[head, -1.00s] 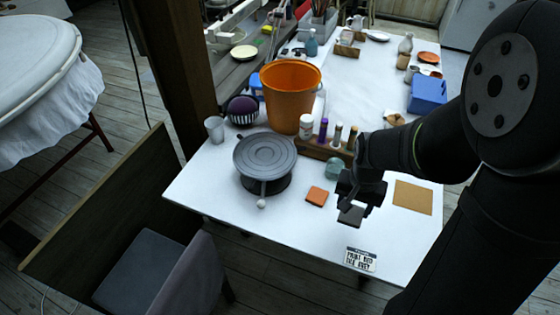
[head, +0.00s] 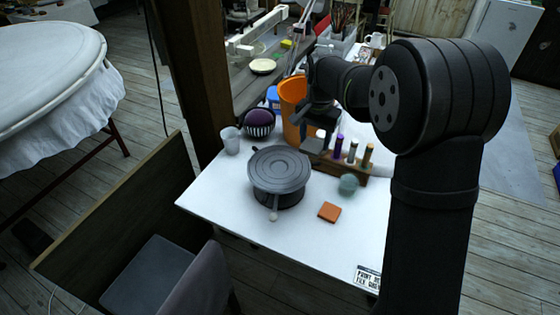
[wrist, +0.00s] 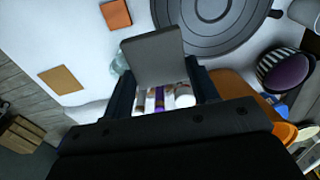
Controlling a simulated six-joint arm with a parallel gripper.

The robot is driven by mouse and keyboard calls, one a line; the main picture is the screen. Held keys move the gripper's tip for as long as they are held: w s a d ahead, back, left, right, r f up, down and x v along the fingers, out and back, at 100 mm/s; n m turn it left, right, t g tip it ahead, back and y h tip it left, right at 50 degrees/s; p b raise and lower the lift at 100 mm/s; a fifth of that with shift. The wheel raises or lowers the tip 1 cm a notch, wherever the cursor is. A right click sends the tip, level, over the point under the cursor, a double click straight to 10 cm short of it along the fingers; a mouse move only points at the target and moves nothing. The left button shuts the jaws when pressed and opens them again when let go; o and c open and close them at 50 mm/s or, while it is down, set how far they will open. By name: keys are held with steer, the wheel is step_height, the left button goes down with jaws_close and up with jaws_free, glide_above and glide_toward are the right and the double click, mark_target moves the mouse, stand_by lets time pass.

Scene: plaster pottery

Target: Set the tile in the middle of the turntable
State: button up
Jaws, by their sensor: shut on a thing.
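My gripper (head: 318,122) is shut on a flat grey square tile (wrist: 152,57), held up above the table. In the head view the tile (head: 313,146) shows below the fingers, behind and right of the turntable. The grey round turntable (head: 279,168) has ringed grooves and a bare top, with a short handle ending in a pale knob at its front. In the wrist view the turntable (wrist: 210,22) lies beyond and right of the tile, partly hidden by it. An orange square tile (head: 329,212) lies flat on the white table, right of the turntable.
A wooden rack of bottles (head: 350,160) and a pale green round thing (head: 348,184) stand right of the turntable. An orange bucket (head: 291,98), purple-topped striped bowl (head: 259,122) and clear cup (head: 231,140) stand behind. A printed card (head: 367,278) lies near the front edge.

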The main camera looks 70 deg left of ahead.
glide_above(281, 165)
step_height(281, 165, down, 6)
steer(key=shift+f, duration=2)
steer(key=shift+f, duration=0.15)
steer(key=o, duration=1)
step_height(281, 165, up, 12)
steer(key=shift+r, duration=0.2)
